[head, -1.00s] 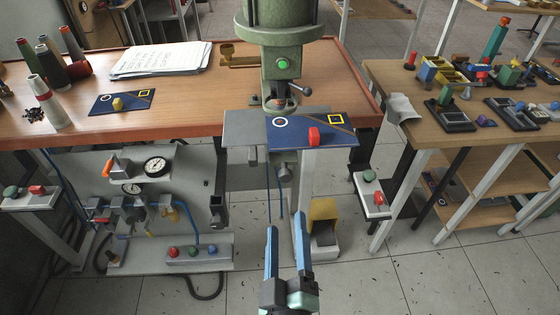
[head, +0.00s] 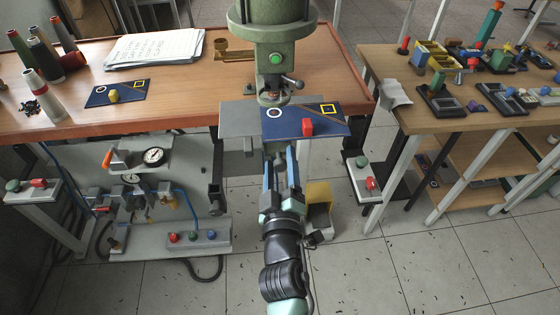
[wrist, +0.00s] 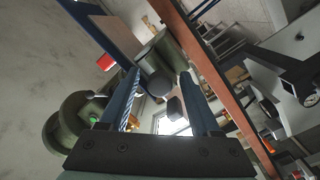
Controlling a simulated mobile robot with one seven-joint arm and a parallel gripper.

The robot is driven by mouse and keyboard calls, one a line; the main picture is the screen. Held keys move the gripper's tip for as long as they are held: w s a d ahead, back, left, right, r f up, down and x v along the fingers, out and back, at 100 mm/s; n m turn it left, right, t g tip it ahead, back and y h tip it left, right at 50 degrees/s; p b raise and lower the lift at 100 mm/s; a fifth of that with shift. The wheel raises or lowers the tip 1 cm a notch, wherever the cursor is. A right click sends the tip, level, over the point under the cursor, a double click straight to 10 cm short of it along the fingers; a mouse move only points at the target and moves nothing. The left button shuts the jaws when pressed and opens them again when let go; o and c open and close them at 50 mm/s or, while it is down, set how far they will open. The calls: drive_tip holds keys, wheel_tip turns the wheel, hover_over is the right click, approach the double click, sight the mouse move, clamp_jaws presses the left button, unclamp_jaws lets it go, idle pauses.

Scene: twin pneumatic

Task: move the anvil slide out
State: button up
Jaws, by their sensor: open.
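The green press (head: 272,45) stands at the table's front edge, with a grey plate (head: 238,118) under its head. I take this plate to be part of the anvil slide, but cannot tell which piece slides. A blue board (head: 295,124) lies on the plate's right, bearing a white ring, a yellow square and a red block (head: 308,127). My gripper (head: 280,152) is just below the plate's front, pointing at the press. It is open; in the wrist view a dark rounded knob (wrist: 158,83) shows between the fingers, not visibly gripped. The gripper hides the knob in the head view.
A panel with a gauge (head: 154,157) and hoses hangs lower left. A yellow pedal (head: 319,197) stands on the floor right of my arm. A button box (head: 363,175) is right of the press. Another wooden table (head: 390,70) stands further right.

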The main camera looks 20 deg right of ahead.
clamp_jaws()
idle(0.3)
idle(1.2)
